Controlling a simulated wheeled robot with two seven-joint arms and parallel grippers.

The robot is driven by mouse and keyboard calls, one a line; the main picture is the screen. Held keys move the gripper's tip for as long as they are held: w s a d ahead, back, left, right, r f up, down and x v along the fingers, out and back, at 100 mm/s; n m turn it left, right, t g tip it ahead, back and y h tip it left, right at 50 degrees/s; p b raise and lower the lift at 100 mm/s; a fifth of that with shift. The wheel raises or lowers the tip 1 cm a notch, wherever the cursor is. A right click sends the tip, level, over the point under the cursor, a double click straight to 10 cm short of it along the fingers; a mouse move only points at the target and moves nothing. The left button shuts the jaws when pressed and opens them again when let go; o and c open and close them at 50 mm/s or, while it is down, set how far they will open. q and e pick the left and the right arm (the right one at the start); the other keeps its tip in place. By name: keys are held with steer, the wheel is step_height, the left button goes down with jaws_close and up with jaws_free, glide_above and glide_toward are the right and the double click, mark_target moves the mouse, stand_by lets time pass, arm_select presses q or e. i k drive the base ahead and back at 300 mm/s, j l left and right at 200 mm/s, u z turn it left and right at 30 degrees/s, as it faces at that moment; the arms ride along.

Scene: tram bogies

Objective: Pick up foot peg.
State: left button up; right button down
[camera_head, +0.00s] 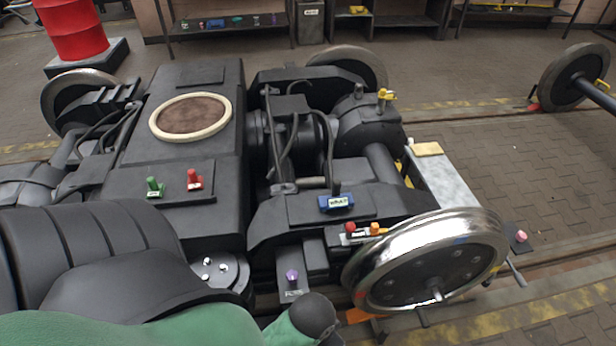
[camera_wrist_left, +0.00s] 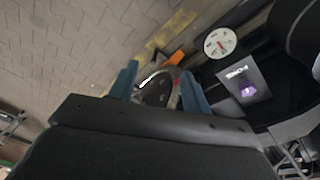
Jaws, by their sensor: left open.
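A purple peg (camera_head: 292,276) stands on a small dark bracket at the front of the bogie, above a label too small to read surely. I cannot tell for certain that it is the foot peg. In the left wrist view the purple peg (camera_wrist_left: 247,89) is right of my left gripper, apart from it, with a pale-lettered label beside it. My left gripper (camera_wrist_left: 160,88) is open, its two blue fingers apart with nothing held. A dark wheel shows beyond the fingers. In the head view its fingers are hidden. My right gripper is not in view.
A shiny wheel (camera_head: 430,262) stands right of the purple peg. Green (camera_head: 154,187), red (camera_head: 194,180) and blue (camera_head: 336,202) labelled pieces sit on the bogie. A white dial (camera_wrist_left: 220,42) and an orange piece (camera_wrist_left: 176,57) are near the peg.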

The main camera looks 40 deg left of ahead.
mark_target(155, 190)
steer(key=u, duration=2.4)
